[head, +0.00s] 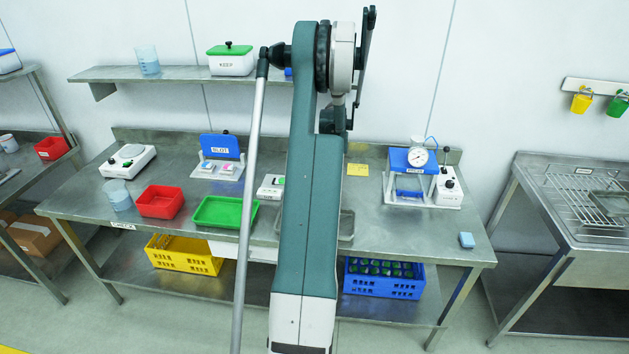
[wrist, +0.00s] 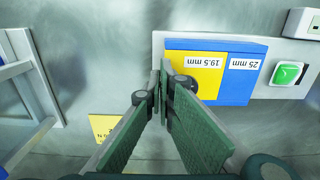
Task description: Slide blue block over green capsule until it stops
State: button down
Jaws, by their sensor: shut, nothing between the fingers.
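In the wrist view, a blue block (wrist: 238,88) marked "25 mm" sits beside a yellow block (wrist: 194,70) marked "19.5 mm" on a pale plate. A rounded green piece (wrist: 288,73) in a white square housing lies to the right of the blue block, apart from it; I cannot tell for sure that it is the capsule. My gripper (wrist: 161,78) is shut and empty, its fingertips by the left edge of the yellow block. Whether they touch it I cannot tell. In the head view my arm hides the blocks and the gripper.
In the head view, a green tray (head: 225,211) and a red tray (head: 160,202) stand on the steel table left of my arm. A gauge stand (head: 411,172) is at the right. A yellow note (head: 357,169) lies between arm and stand. The table's right front is mostly clear.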

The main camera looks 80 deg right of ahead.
jog(key=shift+w, duration=0.4)
jog(key=shift+w+b, duration=0.85)
jog(key=shift+w, duration=5.25)
jog(key=shift+s, duration=0.15)
jog(key=shift+s, duration=0.6)
jog(key=shift+r, duration=0.1)
notch_tip(320, 180, up, 8)
jog(key=p, duration=0.2)
